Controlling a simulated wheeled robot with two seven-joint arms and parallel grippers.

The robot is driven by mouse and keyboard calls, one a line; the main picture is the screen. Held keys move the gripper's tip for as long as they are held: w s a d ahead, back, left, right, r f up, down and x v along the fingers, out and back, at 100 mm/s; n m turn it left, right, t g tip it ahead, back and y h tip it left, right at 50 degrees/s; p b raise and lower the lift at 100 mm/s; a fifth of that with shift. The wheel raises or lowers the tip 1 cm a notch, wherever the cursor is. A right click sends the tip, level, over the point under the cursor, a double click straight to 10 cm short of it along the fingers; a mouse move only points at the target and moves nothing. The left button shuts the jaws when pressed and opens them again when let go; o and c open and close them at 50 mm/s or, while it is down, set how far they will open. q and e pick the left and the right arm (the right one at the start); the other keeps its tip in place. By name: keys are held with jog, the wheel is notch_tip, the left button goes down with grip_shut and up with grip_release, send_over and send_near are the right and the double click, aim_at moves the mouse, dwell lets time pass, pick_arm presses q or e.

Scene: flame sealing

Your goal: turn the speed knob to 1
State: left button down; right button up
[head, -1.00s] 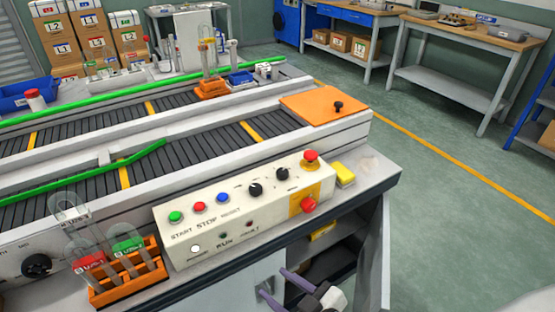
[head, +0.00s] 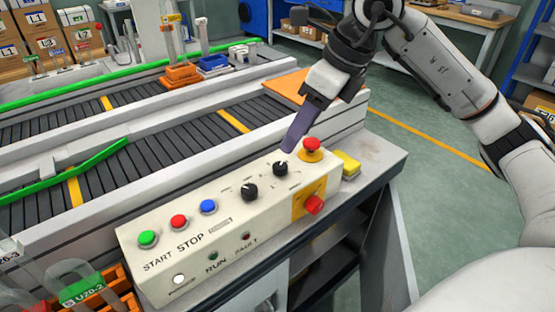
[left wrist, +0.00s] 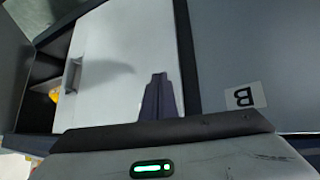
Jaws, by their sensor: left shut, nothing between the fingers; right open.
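The white control box (head: 225,225) carries two black knobs with white marks. One is the left black knob (head: 250,191); the other is the right black knob (head: 281,167). Their labels are too small to read, so I cannot tell which is the speed knob. My right gripper (head: 288,150) points down at the right black knob, its purple fingers at or just above it. It is open, though the finger gap hardly shows from here; contact is unclear. My left gripper (left wrist: 160,78) is shut and empty in the left wrist view, in front of a pale panel.
Green, red and blue buttons (head: 208,206) line the box's left part. A red mushroom button (head: 312,145) stands close right of the right knob, and a red switch (head: 314,204) is on the front face. Conveyors (head: 150,150) run behind.

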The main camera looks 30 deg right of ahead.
aim_at(281, 166)
jog(key=x, duration=0.6)
jog(key=d+b+x, duration=0.1)
jog(key=x, duration=0.2)
jog(key=shift+w+f, duration=0.15)
jog(key=shift+f, duration=0.3)
jog(key=shift+c, duration=0.4)
jog(key=c, duration=0.9)
jog(key=shift+c, duration=0.2)
